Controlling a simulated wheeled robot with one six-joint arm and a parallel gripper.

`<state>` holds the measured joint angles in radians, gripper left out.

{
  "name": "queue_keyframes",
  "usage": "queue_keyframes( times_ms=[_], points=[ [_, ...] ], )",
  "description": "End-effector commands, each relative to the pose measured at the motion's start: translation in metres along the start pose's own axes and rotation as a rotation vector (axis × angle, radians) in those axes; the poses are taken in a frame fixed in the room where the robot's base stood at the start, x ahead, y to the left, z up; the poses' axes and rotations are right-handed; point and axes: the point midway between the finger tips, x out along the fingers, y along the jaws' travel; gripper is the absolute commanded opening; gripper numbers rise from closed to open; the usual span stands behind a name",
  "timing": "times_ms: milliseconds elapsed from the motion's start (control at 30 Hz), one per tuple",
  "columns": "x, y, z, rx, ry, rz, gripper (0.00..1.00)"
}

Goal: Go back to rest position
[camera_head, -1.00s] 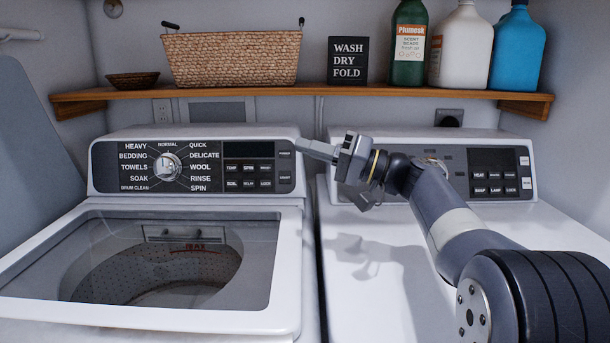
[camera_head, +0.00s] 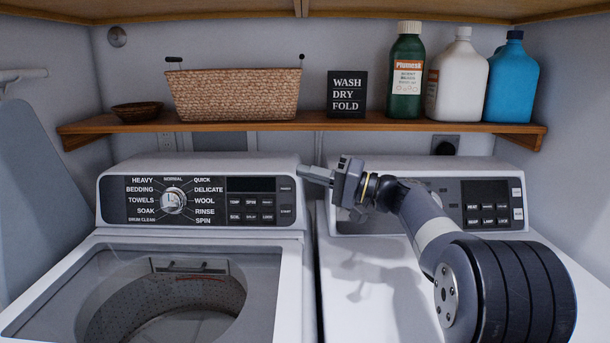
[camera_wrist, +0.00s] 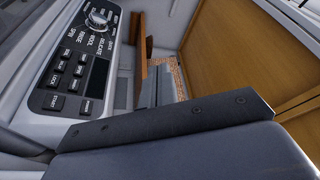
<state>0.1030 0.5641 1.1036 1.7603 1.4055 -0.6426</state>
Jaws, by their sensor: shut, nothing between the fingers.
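My gripper (camera_head: 312,174) is shut and empty. In the head view it points left, at the right end of the washer's control panel (camera_head: 205,200), above the gap between the two machines. I cannot tell whether it touches the panel. My arm reaches in from the lower right over the dryer (camera_head: 375,285). In the wrist view a dark part of my gripper (camera_wrist: 165,125) fills the lower part, and the washer panel (camera_wrist: 75,75) with its dial and buttons shows tilted at the left.
The washer (camera_head: 290,290) stands left, its tub visible through the top. A wooden shelf (camera_head: 270,126) behind holds a wicker basket (camera_head: 235,95), a small bowl (camera_head: 137,111), a sign (camera_head: 347,94) and green (camera_head: 406,75), white (camera_head: 458,80) and blue (camera_head: 512,82) bottles. Another wooden shelf (camera_head: 400,9) hangs above.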

Motion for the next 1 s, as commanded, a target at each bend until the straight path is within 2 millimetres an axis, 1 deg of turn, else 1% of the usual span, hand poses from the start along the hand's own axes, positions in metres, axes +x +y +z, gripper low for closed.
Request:
queue_keyframes(
  times_ms=[33, 500, 700, 1000],
  points=[
    [0.002, -0.004, -0.005, 0.011, 0.0, 0.004, 0.0],
    [0.011, 0.0, -0.03, 0.104, 0.0, 0.035, 0.0],
    [0.013, 0.003, -0.036, 0.128, 0.0, 0.045, 0.0],
    [0.013, 0.006, -0.037, 0.138, 0.0, 0.048, 0.0]
  ],
)
